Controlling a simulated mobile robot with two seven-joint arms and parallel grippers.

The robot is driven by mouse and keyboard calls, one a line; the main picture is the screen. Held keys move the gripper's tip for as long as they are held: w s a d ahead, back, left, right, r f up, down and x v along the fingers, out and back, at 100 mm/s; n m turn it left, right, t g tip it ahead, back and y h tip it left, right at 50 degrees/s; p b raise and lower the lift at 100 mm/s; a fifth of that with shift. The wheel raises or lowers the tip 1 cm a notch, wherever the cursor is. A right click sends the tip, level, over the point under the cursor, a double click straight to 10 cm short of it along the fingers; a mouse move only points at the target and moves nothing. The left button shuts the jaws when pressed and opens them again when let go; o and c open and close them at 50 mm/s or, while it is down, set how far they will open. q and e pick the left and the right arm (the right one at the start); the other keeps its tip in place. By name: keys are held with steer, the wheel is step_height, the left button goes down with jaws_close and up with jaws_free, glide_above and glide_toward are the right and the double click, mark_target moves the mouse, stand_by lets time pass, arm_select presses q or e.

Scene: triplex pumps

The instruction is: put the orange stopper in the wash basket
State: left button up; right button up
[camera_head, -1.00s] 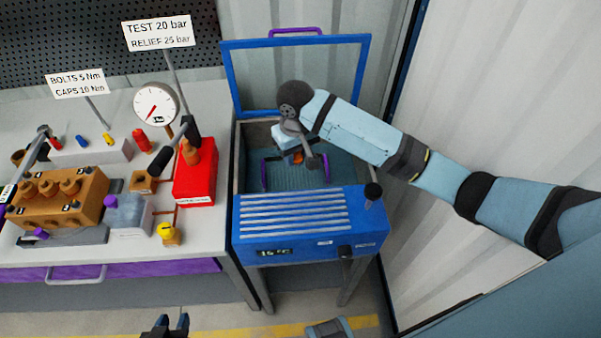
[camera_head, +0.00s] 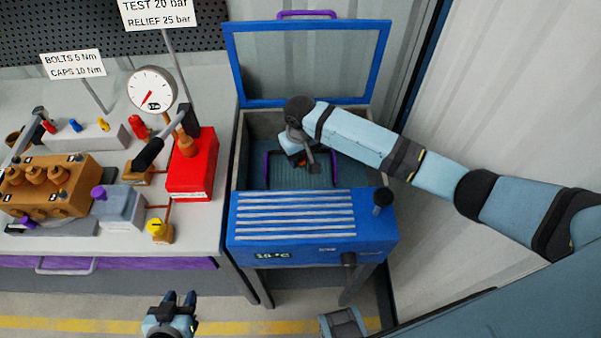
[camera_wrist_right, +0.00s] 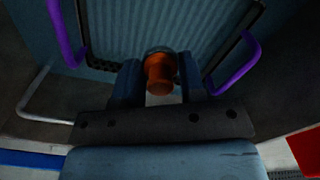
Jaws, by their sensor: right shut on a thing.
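The orange stopper (camera_wrist_right: 159,72) is between the fingers of my right gripper (camera_wrist_right: 160,82), which is shut on it. In the head view the right gripper (camera_head: 300,160) reaches down inside the open blue washer, and only a bit of the stopper (camera_head: 301,162) shows. The wash basket (camera_head: 325,182) has a ribbed teal floor and purple handles and sits in the washer. The stopper is over the basket floor in the wrist view; I cannot tell whether it touches it. My left gripper (camera_head: 180,298) is empty, with its fingers apart, low in front of the bench.
The blue washer (camera_head: 312,225) has its lid (camera_head: 310,65) raised behind the tank. Tank walls and purple handles stand close around the right gripper. The bench on the left holds a brown pump block (camera_head: 45,185), a red box (camera_head: 192,165) and a gauge (camera_head: 152,90).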

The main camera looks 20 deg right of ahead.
mark_target(300, 179)
step_height(300, 179, down, 4)
steer(key=shift+r, duration=0.25)
step_height(300, 179, down, 4)
steer(key=shift+f+b, duration=0.2)
steer(key=shift+b, duration=0.1)
steer(key=shift+f, duration=0.15)
steer(key=o, duration=0.9)
steer(key=shift+o, duration=0.2)
step_height(300, 179, up, 12)
steer(key=shift+r+p, duration=0.2)
steer(key=shift+p, duration=0.3)
